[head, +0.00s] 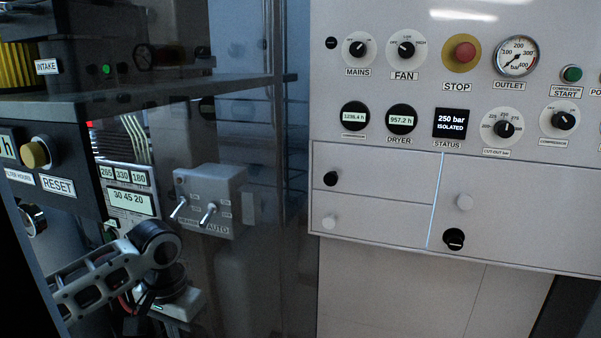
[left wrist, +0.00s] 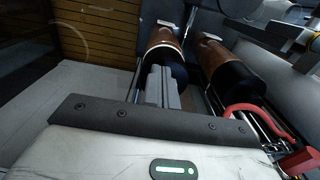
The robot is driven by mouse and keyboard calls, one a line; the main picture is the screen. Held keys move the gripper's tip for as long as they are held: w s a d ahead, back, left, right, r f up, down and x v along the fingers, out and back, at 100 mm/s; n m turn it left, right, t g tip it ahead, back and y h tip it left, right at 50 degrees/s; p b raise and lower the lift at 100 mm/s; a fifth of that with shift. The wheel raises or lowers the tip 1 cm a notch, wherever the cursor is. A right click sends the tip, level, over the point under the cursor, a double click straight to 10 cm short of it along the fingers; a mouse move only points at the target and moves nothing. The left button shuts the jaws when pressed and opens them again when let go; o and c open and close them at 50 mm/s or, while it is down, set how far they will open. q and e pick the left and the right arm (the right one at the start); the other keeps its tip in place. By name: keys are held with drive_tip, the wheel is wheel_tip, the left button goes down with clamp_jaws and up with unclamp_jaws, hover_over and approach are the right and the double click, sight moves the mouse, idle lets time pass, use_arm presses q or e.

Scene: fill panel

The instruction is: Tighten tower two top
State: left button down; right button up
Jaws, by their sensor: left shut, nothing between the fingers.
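In the left wrist view, two copper-brown cylinders with black ends lie side by side, a left one (left wrist: 166,45) and a right one (left wrist: 222,58). I cannot tell from any label which is tower two. My left gripper (left wrist: 158,72) is shut, with its grey fingers together and empty. The fingertips overlap the black end of the left cylinder in the picture; I cannot tell whether they touch it. In the head view my left arm reaches in at the lower left, and its fingers are not clear. My right gripper is in neither view.
A red hose (left wrist: 245,110) and a red block (left wrist: 298,162) lie right of the gripper. In the head view, a switch box (head: 210,198) with two toggles stands beyond my arm. A white control panel (head: 390,210) with knobs, a STOP button (head: 465,52) and a status display (head: 453,122) fills the right.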

use_arm(q)
drive_tip(key=shift+f, duration=0.2)
drive_tip(key=shift+w, duration=0.25)
idle(0.6)
drive_tip(key=shift+a+r+p, duration=0.1)
drive_tip(key=shift+a+p, duration=0.05)
drive_tip(key=shift+p, duration=0.15)
drive_tip(key=shift+a, duration=0.4)
drive_tip(key=shift+w+a, duration=0.25)
drive_tip(key=shift+a, duration=0.15)
drive_tip(key=shift+w+a, duration=0.15)
idle(0.4)
drive_tip(key=shift+s+a, duration=0.25)
drive_tip(key=shift+s, duration=0.05)
